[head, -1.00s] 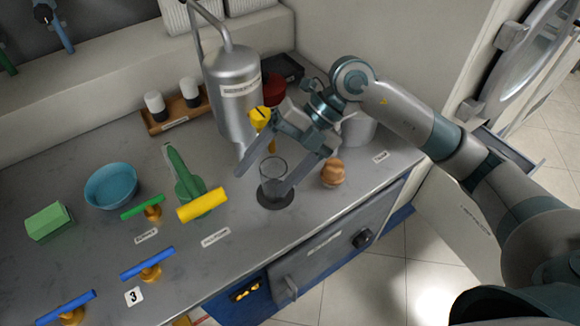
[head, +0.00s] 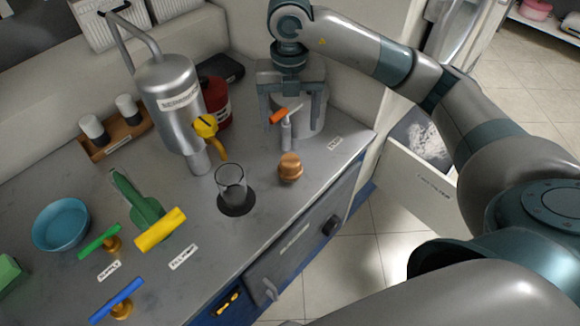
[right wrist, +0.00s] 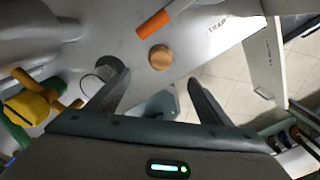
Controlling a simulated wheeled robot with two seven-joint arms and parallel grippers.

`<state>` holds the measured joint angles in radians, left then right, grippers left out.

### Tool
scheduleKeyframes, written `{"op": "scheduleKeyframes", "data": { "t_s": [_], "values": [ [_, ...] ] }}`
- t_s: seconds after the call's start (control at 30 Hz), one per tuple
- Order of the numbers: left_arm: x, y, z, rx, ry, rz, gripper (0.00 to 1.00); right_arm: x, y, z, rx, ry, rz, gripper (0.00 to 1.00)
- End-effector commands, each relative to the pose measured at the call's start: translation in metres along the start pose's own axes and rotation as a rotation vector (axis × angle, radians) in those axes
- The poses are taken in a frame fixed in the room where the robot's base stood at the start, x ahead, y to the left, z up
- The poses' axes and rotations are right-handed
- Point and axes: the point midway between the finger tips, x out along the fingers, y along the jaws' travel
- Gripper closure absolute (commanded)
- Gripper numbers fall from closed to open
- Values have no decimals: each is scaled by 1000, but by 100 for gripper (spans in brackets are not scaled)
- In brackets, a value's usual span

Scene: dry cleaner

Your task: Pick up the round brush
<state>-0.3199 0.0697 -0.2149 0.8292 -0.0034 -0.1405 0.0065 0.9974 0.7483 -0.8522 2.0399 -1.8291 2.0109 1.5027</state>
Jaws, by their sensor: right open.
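A small round wooden-coloured piece (head: 290,167), which looks like the round brush, stands on the counter right of the glass. It also shows in the right wrist view (right wrist: 160,57), beyond the gap between the fingers; its bristles cannot be made out. My right gripper (head: 290,122) points down with its fingers spread, behind the brush in the head view and apart from it. Nothing is held between its fingers, seen also in the right wrist view (right wrist: 158,85). My left gripper is out of view.
An orange-handled tap (head: 286,127) and a grey pot (head: 312,115) are close to my right gripper. A glass (head: 231,182) on a dark disc stands left of the brush. A steel tank (head: 172,95) with a yellow-handled spout is farther left.

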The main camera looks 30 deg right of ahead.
Motion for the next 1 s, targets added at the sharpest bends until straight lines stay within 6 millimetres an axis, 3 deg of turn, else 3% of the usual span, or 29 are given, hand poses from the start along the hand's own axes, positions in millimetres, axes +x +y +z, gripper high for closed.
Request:
{"op": "scheduleKeyframes", "data": {
  "t_s": [0.27,0.8,1.0],
  "values": [
    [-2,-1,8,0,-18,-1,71,23,0,-2,-1,5,0,27],
    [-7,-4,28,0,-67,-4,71,97,0,-2,1,6,0,27],
    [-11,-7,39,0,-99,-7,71,117,0,-1,0,2,-1,27]
  ]
}}
